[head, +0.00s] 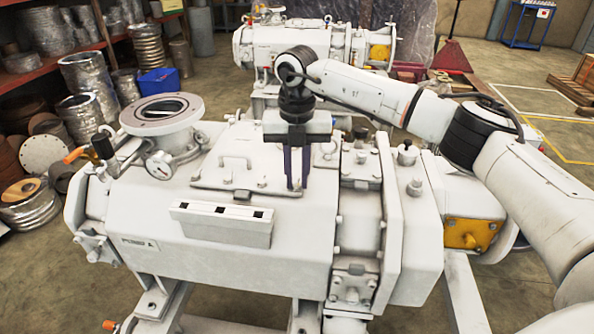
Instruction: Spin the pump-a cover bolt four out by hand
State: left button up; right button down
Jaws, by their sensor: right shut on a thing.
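The white pump-a (130,215) fills the middle of the head view, with a small nameplate (139,244) on its front left. Its flat cover (215,172) with a raised handle (235,162) lies on top. My right gripper (297,184) points straight down over the right edge of the cover. Its two dark fingers are close together, shut on a cover bolt, which they mostly hide. I cannot tell how far out the bolt is. My left gripper is not in view.
A white holder (222,229) with several dark square slots sits at the pump's front, left of my right gripper. A flanged port (163,113) and gauge (159,165) stand at left. A second pump (290,42) is behind. Pipework and fittings (406,155) rise at right.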

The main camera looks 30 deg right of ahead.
jog(key=n, duration=0.3)
jog(key=shift+n+p, duration=0.35)
jog(key=shift+n, duration=0.05)
jog(key=n, duration=0.4)
jog(key=shift+n+p, duration=0.3)
jog(key=n, duration=0.9)
jog(key=shift+s+f, duration=0.1)
jog(key=n, duration=0.3)
jog(key=shift+n, duration=0.3)
jog(key=n, duration=0.4)
jog(key=shift+s+a+n, duration=0.1)
jog(key=shift+n, duration=0.2)
jog(key=n, duration=0.4)
jog(key=shift+f+n, duration=0.1)
jog(key=shift+n, duration=2.1)
